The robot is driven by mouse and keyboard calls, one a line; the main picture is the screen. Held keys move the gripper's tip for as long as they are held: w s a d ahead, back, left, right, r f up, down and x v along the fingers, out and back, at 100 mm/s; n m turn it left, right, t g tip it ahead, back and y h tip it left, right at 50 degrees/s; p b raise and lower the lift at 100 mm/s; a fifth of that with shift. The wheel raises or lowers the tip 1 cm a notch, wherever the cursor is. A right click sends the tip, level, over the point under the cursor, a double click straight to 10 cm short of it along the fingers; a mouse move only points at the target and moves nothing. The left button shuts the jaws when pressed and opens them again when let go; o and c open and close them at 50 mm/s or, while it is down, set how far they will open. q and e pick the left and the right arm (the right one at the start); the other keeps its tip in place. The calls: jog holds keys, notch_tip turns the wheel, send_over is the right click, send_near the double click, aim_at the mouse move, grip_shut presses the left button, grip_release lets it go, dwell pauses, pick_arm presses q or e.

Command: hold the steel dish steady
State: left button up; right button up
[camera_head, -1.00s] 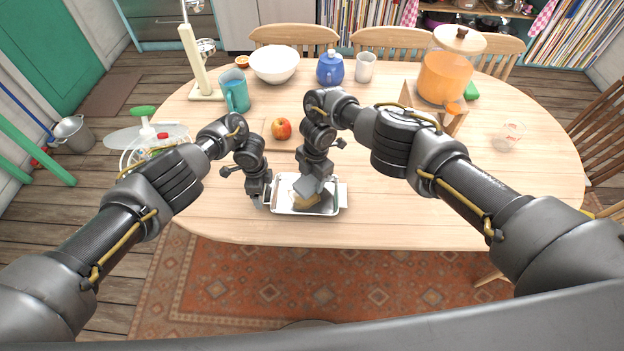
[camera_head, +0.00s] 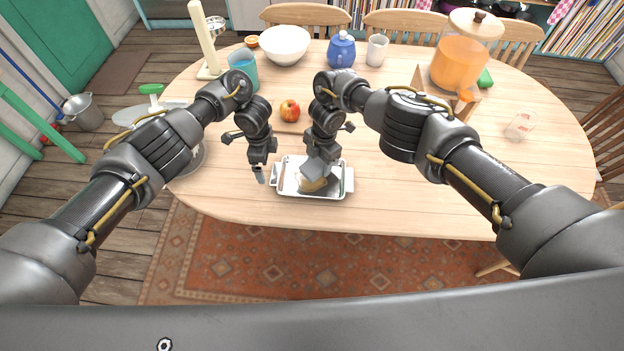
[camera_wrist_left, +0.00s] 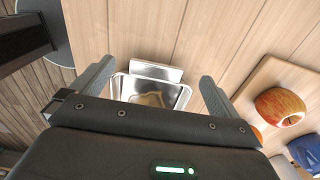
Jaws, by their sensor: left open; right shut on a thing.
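The steel dish (camera_head: 283,181) is a shiny rectangular tray near the table's front edge, with a tab handle at each end. It also shows in the left wrist view (camera_wrist_left: 183,97), framed between my left fingers. A tan, sponge-like block (camera_head: 318,186) lies in it, partly hidden by my right gripper. My right gripper (camera_head: 313,181) points down into the dish, shut on the tan block; its fingertips are hard to make out. My left gripper (camera_head: 260,177) is open and empty, just left of the dish's left handle, seemingly a small gap apart. It also shows in the left wrist view (camera_wrist_left: 153,84).
An apple (camera_head: 290,110) sits on a board behind the dish. A blue mug (camera_head: 243,72), white bowl (camera_head: 284,46), blue pot (camera_head: 341,51) and orange drink dispenser (camera_head: 460,62) stand further back.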

pick_arm(q)
jog(key=shift+s+r, duration=0.1)
jog(key=shift+r, duration=2.85)
